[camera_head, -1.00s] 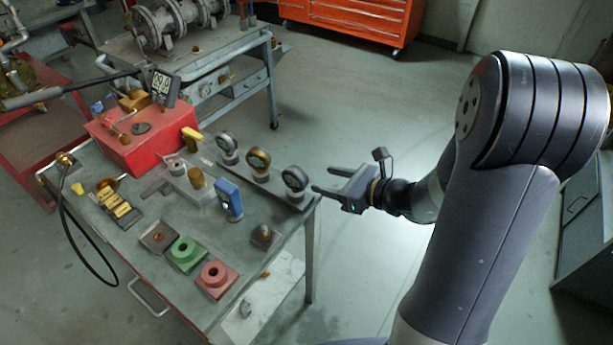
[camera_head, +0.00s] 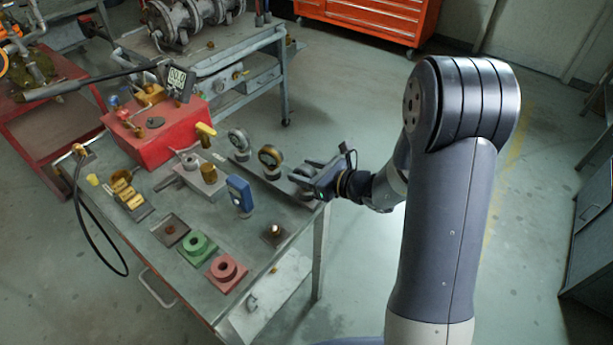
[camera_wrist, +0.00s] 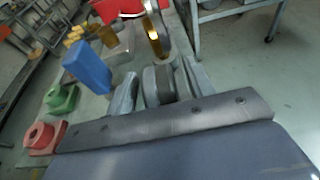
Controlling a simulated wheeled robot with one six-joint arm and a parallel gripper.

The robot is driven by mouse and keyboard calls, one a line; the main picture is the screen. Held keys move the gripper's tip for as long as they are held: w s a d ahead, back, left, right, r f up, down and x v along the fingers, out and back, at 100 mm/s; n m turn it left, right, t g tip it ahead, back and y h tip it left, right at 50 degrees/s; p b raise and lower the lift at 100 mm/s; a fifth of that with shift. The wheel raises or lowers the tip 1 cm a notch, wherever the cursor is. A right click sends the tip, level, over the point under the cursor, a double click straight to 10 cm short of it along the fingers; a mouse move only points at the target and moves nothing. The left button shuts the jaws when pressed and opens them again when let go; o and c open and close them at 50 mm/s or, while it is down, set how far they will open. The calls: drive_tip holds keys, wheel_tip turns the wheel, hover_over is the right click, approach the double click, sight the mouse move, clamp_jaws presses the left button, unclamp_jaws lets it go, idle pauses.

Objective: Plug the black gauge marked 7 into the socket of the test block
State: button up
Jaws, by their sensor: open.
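Three round gauges stand in a row on a dark rack at the bench's right edge. In the head view the left one (camera_head: 238,143) and middle one (camera_head: 269,160) are clear of my gripper; no number is readable, so I cannot tell which is marked 7. My gripper (camera_head: 304,176) is open at the right end of the row, where it mostly hides the third gauge. In the wrist view that gauge (camera_wrist: 158,86) appears edge-on between my spread fingers. A grey block with a brass cylinder (camera_head: 209,173) stands left of the rack; I cannot tell whether it is the test block.
A blue device (camera_head: 240,193) stands in front of the rack. Green (camera_head: 197,249) and red (camera_head: 227,271) flanged pieces lie near the front edge. A red box (camera_head: 157,138) with a digital display is at the back left. Open floor lies right of the bench.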

drive_tip(key=shift+c, duration=0.3)
clamp_jaws()
drive_tip(key=shift+r, duration=0.1)
